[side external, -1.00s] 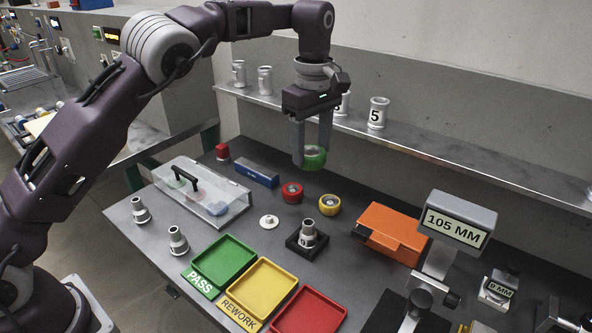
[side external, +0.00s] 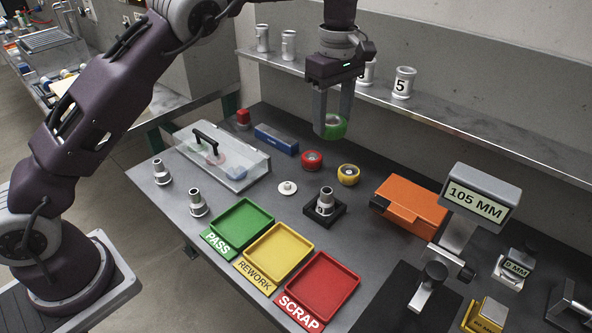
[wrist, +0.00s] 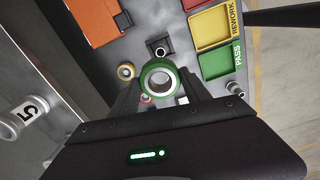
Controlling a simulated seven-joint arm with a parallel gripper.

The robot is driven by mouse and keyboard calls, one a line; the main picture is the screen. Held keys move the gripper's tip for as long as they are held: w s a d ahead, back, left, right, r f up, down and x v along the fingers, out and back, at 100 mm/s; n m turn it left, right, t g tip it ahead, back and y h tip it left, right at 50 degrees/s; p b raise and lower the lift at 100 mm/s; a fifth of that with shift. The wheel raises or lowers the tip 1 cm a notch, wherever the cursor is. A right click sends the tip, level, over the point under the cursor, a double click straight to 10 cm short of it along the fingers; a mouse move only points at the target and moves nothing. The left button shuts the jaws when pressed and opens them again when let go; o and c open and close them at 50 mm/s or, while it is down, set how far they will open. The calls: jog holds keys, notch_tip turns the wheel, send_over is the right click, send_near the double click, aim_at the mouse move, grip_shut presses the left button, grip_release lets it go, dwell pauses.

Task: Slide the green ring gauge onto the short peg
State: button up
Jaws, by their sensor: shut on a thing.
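The green ring gauge (side external: 335,131) is held between the two fingers of my gripper (side external: 332,122), well above the bench at the back. In the wrist view the ring (wrist: 146,84) sits between the fingertips with its hole facing the camera. A low white disc with a small stub (side external: 287,187) stands on the bench, and it may be the short peg. It is below and left of my gripper in the side view, apart from the ring. In the wrist view my gripper partly hides the bench there.
A red ring (side external: 312,160) and a yellow ring (side external: 348,175) lie below my gripper. A grey casting stands in a black fixture (side external: 340,209). A clear-lidded box (side external: 240,165), an orange case (side external: 412,205) and green (side external: 262,217), yellow and red trays surround this area. A shelf (side external: 450,123) runs behind.

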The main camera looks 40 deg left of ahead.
jog(key=a+f+n, duration=0.3)
jog(key=a+f, duration=0.4)
jog(key=f, duration=0.3)
jog(key=n, duration=0.3)
send_over(288, 184)
notch_tip(288, 184, down, 5)
jog(key=shift+a, duration=0.1)
jog(key=shift+f, duration=2.9)
jog(key=shift+f, duration=1.4)
jog(key=o, duration=1.5)
notch_tip(288, 184, up, 7)
jog(key=shift+r, duration=0.1)
